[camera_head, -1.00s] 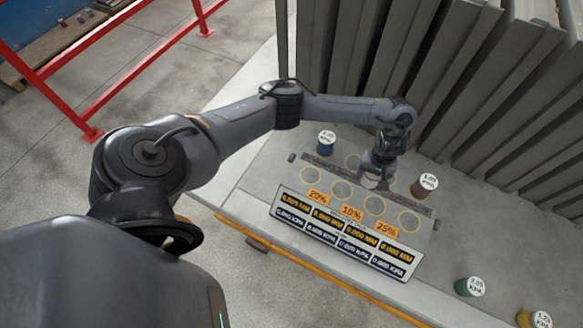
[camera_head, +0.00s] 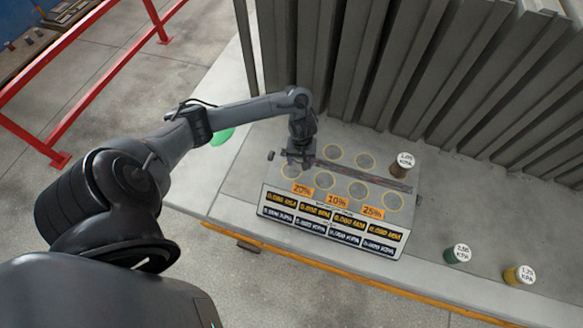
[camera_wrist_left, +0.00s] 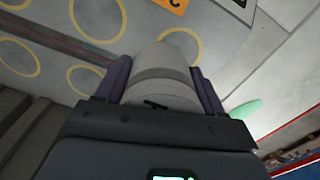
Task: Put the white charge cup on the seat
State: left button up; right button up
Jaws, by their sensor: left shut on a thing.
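The white charge cup (camera_wrist_left: 162,75) shows as a pale grey-white cylinder in the left wrist view, gripped between two purple fingers. My left gripper (camera_head: 297,162) is shut on it, over the left end of the ringed panel (camera_head: 345,180) in the head view. The cup itself is mostly hidden there by the gripper. Seats are marked as yellow rings on the panel; one ring (camera_wrist_left: 183,32) shows partly behind the cup in the wrist view. I cannot tell whether the cup touches the panel. My right gripper is not in view.
A brown cup (camera_head: 402,166) stands at the panel's right end. A green cup (camera_head: 458,253) and a yellow cup (camera_head: 519,275) stand further right. A flat green shape (camera_head: 222,137) lies left of the panel. Tall grey slabs (camera_head: 385,60) wall off the back.

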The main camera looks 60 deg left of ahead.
aim_at(292, 170)
pick_arm(q)
jog(key=shift+s+a+f, duration=0.9)
jog(key=shift+s+a, duration=0.2)
jog(key=shift+s, duration=0.1)
jog(key=shift+f, duration=2)
jog(key=shift+f, duration=0.15)
jog(key=o, duration=1.3)
jog(key=shift+o, duration=0.2)
